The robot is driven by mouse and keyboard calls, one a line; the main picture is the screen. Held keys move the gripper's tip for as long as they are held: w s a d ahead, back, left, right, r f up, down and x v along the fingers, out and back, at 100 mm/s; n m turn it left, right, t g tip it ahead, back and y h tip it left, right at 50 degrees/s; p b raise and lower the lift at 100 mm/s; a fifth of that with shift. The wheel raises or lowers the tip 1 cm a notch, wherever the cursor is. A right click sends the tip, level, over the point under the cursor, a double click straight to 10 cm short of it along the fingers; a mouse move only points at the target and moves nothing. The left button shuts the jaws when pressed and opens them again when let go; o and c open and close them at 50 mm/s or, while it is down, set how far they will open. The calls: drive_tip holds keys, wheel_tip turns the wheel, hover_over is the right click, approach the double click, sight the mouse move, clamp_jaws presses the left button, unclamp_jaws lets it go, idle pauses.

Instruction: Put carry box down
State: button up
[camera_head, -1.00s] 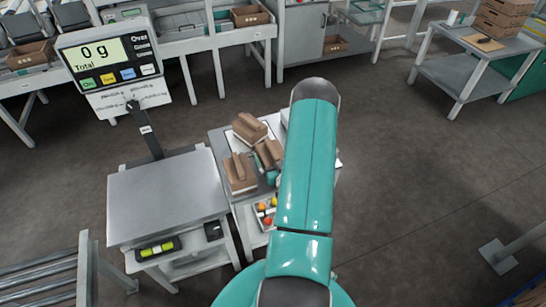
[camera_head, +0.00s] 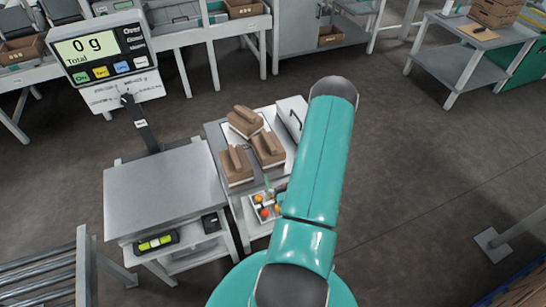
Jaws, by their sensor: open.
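Three brown carry boxes with raised handles stand close together on a light-topped table (camera_head: 212,131): a back box (camera_head: 244,122), a right box (camera_head: 268,150) and a front-left box (camera_head: 236,167). All three look upright, and the right box rests on the table beside the other two. My gripper (camera_head: 273,190) shows only in part, just in front of the right box and apart from it. My teal arm hides the rest of it. It is open, with no box in it.
A small tray of red and orange tomatoes (camera_head: 264,208) lies in front of the boxes. A white case with a dark handle (camera_head: 294,119) stands right of them. A scale with a bare steel platform (camera_head: 165,195) and a display reading 0 g (camera_head: 101,55) is at left.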

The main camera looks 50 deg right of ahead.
sight(275, 156)
drive_tip(key=x, duration=0.2)
drive_tip(key=r+x, duration=0.1)
drive_tip(key=x, duration=0.4)
drive_tip(key=shift+w+d+r, duration=0.25)
drive_tip(key=shift+d+r, duration=0.05)
drive_tip(key=x, duration=0.5)
drive_tip(key=shift+w+a+f, duration=0.1)
drive_tip(key=shift+w+a, duration=0.05)
drive_tip(key=c, duration=1.2)
drive_tip(key=shift+o, duration=0.2)
drive_tip(key=shift+r, duration=0.2)
